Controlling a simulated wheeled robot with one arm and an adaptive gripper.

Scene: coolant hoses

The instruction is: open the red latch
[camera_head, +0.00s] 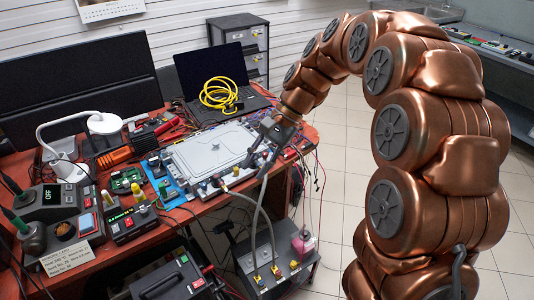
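My gripper (258,150) is at the end of my copper-coloured arm and points down at the right edge of a grey flat-lidded unit (208,153) on the red table. Its fingers are small and dark here, and I cannot tell whether they are apart or touching anything. I cannot make out a red latch clearly; it may be hidden by the gripper or too small. Two grey hoses (252,215) run from a dark box (272,268) on the floor up to the front and right edge of the unit.
A laptop (212,70) with a coiled yellow cable (220,94) stands behind the unit. Circuit boards, a soldering station (48,200) and a lamp (70,168) crowd the left. Loose wires hang off the table's right edge. The tiled floor (335,150) between table and arm is clear.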

